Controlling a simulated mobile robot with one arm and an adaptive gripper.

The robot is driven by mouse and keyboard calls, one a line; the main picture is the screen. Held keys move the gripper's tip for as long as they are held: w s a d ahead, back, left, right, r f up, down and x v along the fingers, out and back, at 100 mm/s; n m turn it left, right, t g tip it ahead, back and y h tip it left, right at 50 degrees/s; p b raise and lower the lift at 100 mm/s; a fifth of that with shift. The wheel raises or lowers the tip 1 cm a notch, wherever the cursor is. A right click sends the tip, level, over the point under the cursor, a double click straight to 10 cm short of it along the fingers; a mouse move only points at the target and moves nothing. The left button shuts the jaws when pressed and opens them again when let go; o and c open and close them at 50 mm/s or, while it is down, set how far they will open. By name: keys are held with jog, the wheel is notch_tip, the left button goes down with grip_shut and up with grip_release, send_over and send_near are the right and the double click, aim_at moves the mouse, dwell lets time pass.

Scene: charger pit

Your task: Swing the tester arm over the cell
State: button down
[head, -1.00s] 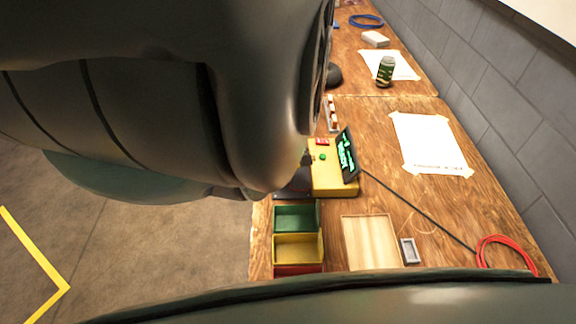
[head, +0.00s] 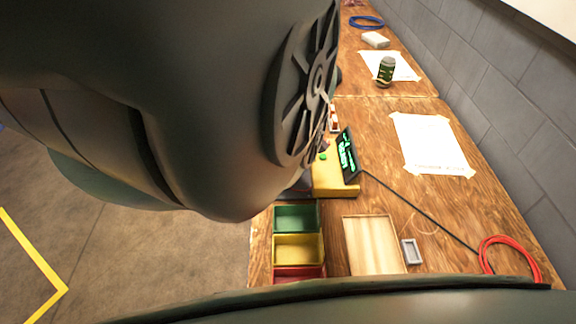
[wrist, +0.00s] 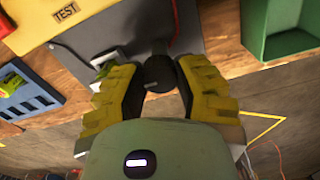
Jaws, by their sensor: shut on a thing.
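The yellow tester (head: 335,180) stands on the bench with a dark screen (head: 347,155) showing green text. Its yellow edge with a TEST label (wrist: 65,14) shows at the top left of the wrist view, beside a grey plate (wrist: 115,30). My gripper (wrist: 160,76) has yellow ribbed fingers, shut on a dark round knob (wrist: 158,70) at the end of a short dark stem, which looks like the tester arm's handle. A small white and green part (wrist: 108,60) lies left of the knob; I cannot tell whether it holds the cell. In the head view my arm hides the gripper.
Green (head: 296,217), yellow (head: 297,250) and red bins line the bench's near left edge. A wooden tray (head: 372,245), small grey tray (head: 411,252) and red cable coil (head: 510,258) lie to the right. A blue rack (wrist: 25,92) is at left in the wrist view.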

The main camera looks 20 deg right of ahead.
dwell(0.4)
jog(key=c, duration=0.6)
grip_release()
jog(key=shift+r, duration=3.8)
